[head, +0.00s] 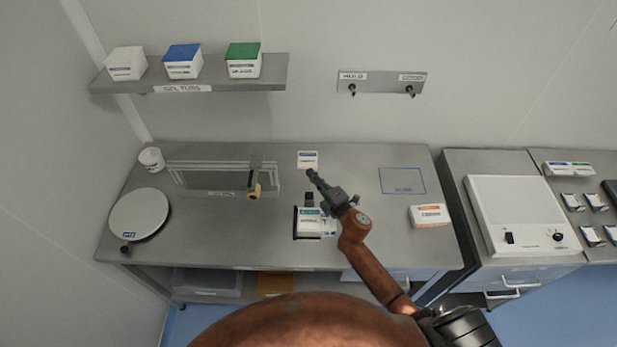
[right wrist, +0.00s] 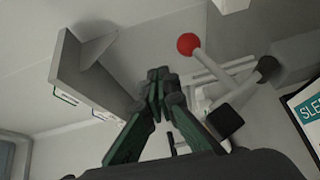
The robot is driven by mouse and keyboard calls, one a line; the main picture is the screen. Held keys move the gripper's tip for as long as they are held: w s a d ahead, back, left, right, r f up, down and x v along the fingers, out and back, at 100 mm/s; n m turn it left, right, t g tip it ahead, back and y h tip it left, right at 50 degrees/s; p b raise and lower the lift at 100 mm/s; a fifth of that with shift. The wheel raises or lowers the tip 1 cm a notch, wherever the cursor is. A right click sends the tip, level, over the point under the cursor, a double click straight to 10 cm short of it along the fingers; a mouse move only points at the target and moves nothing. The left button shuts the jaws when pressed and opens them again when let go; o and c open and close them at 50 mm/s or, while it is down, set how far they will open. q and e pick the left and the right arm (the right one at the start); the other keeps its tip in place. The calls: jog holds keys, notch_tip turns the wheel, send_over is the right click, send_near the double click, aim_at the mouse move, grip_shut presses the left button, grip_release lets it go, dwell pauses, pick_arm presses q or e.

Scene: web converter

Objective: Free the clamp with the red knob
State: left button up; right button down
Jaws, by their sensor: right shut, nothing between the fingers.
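The red knob (right wrist: 188,44) sits on the end of a pale lever in the right wrist view, just right of my fingertips and apart from them. The lever runs down to a clamp with a black-tipped arm (right wrist: 267,66) and a black block (right wrist: 224,121). In the head view the red knob does not show; the clamp lies near or behind my right gripper, by a dark fixture (head: 295,224). My right gripper (head: 312,174) is over the middle of the table; in its wrist view its green fingers (right wrist: 158,82) are shut and empty. My left gripper is not in view.
A white teal-labelled carton (head: 309,226) sits at the dark fixture. A small white box (head: 308,159) stands behind it. A sealer-like frame (head: 210,178) and round scale (head: 139,214) are left. An orange-white box (head: 429,215) is right. A shelf (head: 271,72) hangs behind.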

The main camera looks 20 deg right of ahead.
aim_at(310, 181)
jog(key=shift+w+d+f+b, duration=0.15)
jog(key=shift+w+b, duration=0.05)
jog(key=shift+w, duration=0.35)
jog(key=shift+w+d+f+b, duration=0.15)
jog(key=shift+w+d, duration=0.05)
jog(key=shift+w, duration=0.3)
jog(key=shift+w+d+f+b, duration=0.15)
jog(key=shift+w+b, duration=0.05)
jog(key=shift+w, duration=0.35)
jog(key=shift+r, duration=0.1)
jog(key=r+p, duration=0.1)
jog(key=s+r+p, duration=0.1)
jog(key=a+r+p, duration=0.1)
jog(key=shift+s+a+r, duration=0.1)
jog(key=shift+s+r, duration=0.05)
jog(key=shift+r, duration=0.1)
jog(key=s+d+r, duration=0.3)
jog(key=s+r, duration=0.3)
jog(key=shift+d+r, duration=0.35)
jog(key=shift+r, duration=0.05)
